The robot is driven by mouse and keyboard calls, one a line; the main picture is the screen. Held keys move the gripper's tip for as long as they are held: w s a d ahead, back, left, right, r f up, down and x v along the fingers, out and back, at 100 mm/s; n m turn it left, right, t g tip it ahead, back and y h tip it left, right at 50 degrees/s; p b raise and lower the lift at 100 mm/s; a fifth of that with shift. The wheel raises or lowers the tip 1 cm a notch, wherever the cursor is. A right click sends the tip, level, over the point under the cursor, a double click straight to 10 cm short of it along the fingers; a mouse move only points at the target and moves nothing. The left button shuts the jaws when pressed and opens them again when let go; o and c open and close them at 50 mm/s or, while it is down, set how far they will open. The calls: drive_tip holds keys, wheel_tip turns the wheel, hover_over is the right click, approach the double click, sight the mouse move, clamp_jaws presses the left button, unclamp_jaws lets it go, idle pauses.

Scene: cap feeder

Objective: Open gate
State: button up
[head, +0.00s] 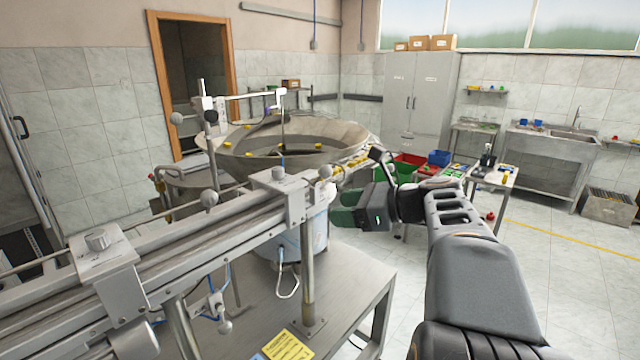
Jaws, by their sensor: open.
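A metal feeder rail (190,226) runs from the lower left up towards a large round cap bowl (290,160) with several yellow caps in it. A bracket with a knob (279,190) sits across the rail near its far end, and a larger clamp block with a knob (103,262) sits nearer to me. I cannot tell which part is the gate. My gripper (352,197) is open, just right of the rail's far end, and appears apart from it. Its fingers are small and hard to make out.
The rail stands on a steel table (330,285) with a yellow label (288,346). Behind my gripper are green, red (412,160) and blue bins and a small table (495,178) with items. A cabinet (415,100) and sink (550,140) line the back.

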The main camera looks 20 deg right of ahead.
sight(320, 170)
drive_tip(key=d+r+m+t+y, duration=0.1)
drive_tip(key=d+r+m+t, duration=0.35)
drive_tip(key=d, duration=0.25)
drive_tip(key=shift+g, duration=0.45)
drive_tip(key=p+x, duration=0.1)
drive_tip(key=x, duration=1.2)
drive_tip(key=shift+w+a+f, duration=0.1)
drive_tip(key=shift+w+a, duration=0.05)
drive_tip(key=shift+a, duration=0.05)
clamp_jaws()
